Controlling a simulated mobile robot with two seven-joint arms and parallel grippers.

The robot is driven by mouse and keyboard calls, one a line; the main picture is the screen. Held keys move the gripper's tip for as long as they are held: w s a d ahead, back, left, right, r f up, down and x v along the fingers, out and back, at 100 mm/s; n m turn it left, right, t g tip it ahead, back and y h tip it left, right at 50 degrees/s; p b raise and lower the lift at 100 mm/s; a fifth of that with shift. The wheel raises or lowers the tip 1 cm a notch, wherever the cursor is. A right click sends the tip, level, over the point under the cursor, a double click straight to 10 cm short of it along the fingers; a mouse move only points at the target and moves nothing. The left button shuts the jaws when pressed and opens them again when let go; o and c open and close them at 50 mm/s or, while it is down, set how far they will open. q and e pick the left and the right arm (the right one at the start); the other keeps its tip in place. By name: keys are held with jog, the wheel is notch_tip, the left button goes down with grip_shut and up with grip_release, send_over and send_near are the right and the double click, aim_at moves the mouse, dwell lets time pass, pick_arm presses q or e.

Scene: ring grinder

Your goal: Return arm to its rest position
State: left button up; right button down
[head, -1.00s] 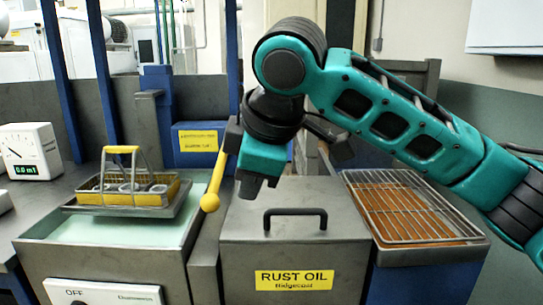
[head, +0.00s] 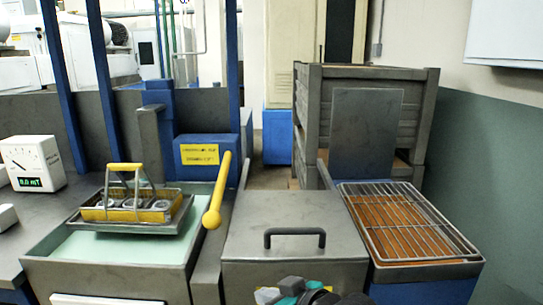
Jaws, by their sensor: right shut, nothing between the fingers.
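My right arm shows only as a small teal and dark piece at the bottom edge, in front of the rust oil tank. My right gripper (head: 292,287) is at that edge, low and partly cut off, shut with nothing in it. It covers most of the yellow label on the front of the tank (head: 295,222). The tank's grey lid is down, with a dark handle (head: 295,236) on top. My left gripper is not in view.
A yellow-handled basket (head: 125,172) holding metal rings sits on a tray over the pale green bath (head: 75,243) at left. A yellow-knobbed lever (head: 217,200) stands beside the tank. A wire rack (head: 405,215) lies at right. Stacked grey crates (head: 425,125) stand behind.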

jog(key=s+d+f+m+t+h+p, duration=0.2)
jog(key=s+d+f+m+h, duration=0.3)
jog(key=s+d+f, duration=1)
jog(key=s+d+h, duration=0.1)
jog(key=s+d, duration=0.2)
jog(key=shift+d+h+p, duration=0.2)
jog(key=shift+h+p, duration=0.2)
